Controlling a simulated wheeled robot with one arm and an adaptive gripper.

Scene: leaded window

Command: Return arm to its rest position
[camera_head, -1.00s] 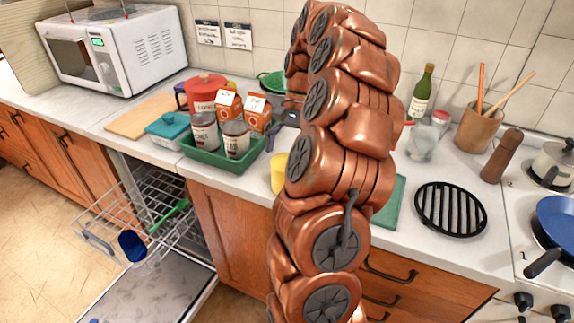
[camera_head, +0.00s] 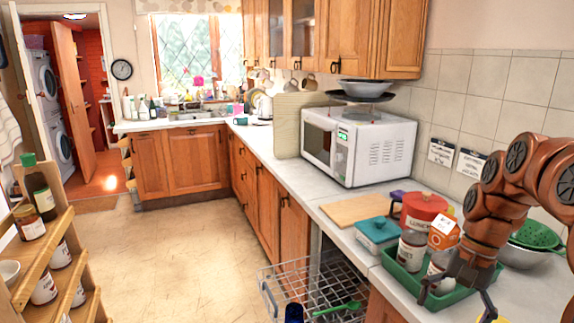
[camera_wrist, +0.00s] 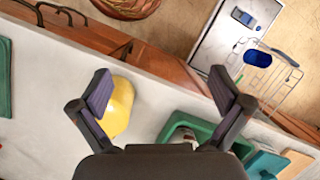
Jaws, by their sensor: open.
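My copper-coloured arm (camera_head: 515,190) is bent at the right side of the head view. My gripper (camera_head: 458,298) points down over the counter, in front of the green tray there. In the wrist view my gripper (camera_wrist: 161,92) has its two dark fingers wide apart with nothing between them. A yellow cup (camera_wrist: 122,112) shows beside and partly behind the left finger. The green tray (camera_wrist: 176,124) lies below, partly hidden by the gripper. I cannot tell how high the gripper is above the counter.
The green tray (camera_head: 408,283) holds jars and an orange-and-white carton (camera_head: 443,236). A red pot (camera_head: 424,212), a teal box (camera_head: 377,232) and a green colander (camera_head: 537,235) stand near. The dishwasher rack (camera_head: 318,287) is pulled out. The floor (camera_head: 170,240) at left is clear.

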